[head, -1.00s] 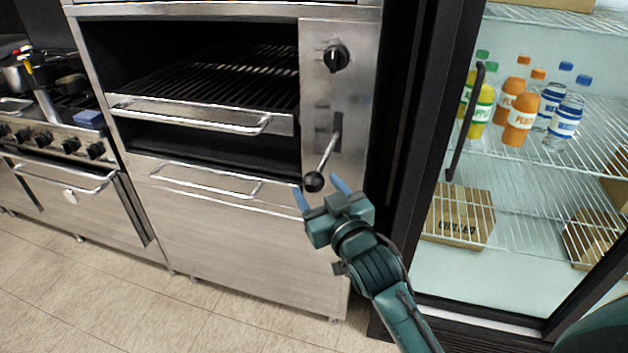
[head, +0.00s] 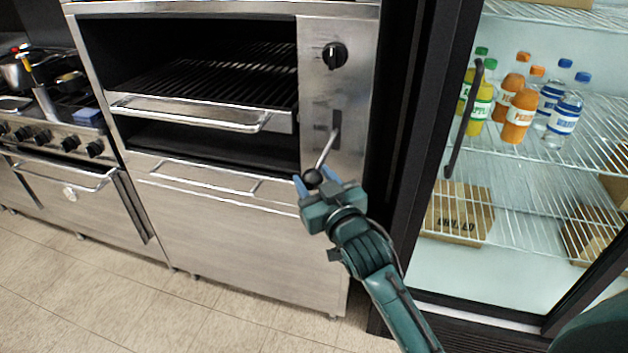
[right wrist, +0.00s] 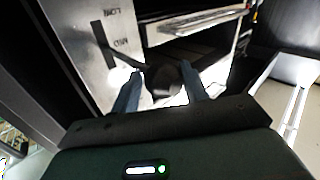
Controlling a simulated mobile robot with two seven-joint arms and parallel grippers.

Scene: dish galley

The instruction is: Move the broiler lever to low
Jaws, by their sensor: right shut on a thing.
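The broiler lever (head: 328,148) is a thin metal rod with a dark ball knob (head: 312,178). It sticks out of a slot (head: 335,128) in the steel panel and slants down toward me. My right gripper (head: 313,181) is shut on the knob, with a blue finger on each side. The right wrist view shows the dark knob (right wrist: 165,80) between the two fingers, and the slot (right wrist: 103,44) with blurred lettering beside it, one word looking like "MID". My left gripper is not in view.
A black dial (head: 334,55) sits above the slot. The broiler's grill rack handle (head: 190,115) and lower drawer handle (head: 205,180) are to the left. A fridge with an open-looking doorway, a dark handle (head: 464,120) and bottles (head: 519,115) stands at right.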

